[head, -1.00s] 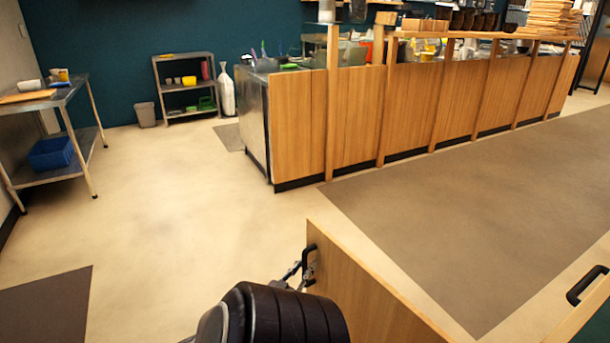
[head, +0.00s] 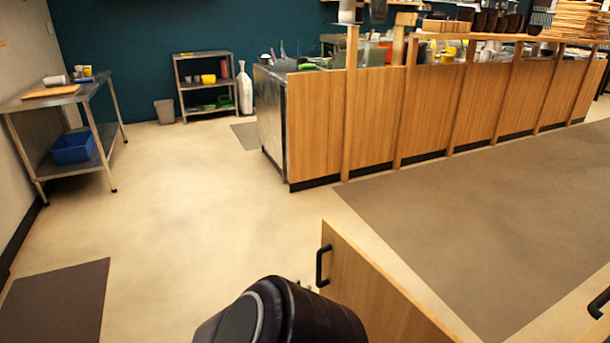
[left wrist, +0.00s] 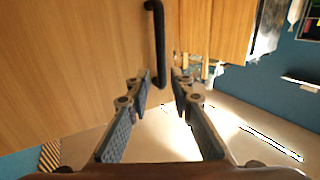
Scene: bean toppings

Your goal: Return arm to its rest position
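My left arm (head: 285,318) is a dark, rounded shape at the bottom of the head view and hides nearly all of its gripper there. In the left wrist view my left gripper (left wrist: 160,85) is open, with its two fingers apart and nothing between them. A wooden door panel (head: 365,295) with a black bar handle (head: 323,266) stands just beyond my arm. In the left wrist view the handle (left wrist: 155,45) is ahead of the fingertips, and the gripper is not closed on it. My right gripper is not in view.
A long wooden counter (head: 375,120) runs across the back right. A metal table (head: 95,105) with a blue bin (head: 73,147) stands at the left, and a small shelf (head: 205,82) at the back wall. The pale floor (head: 190,210) between them is clear.

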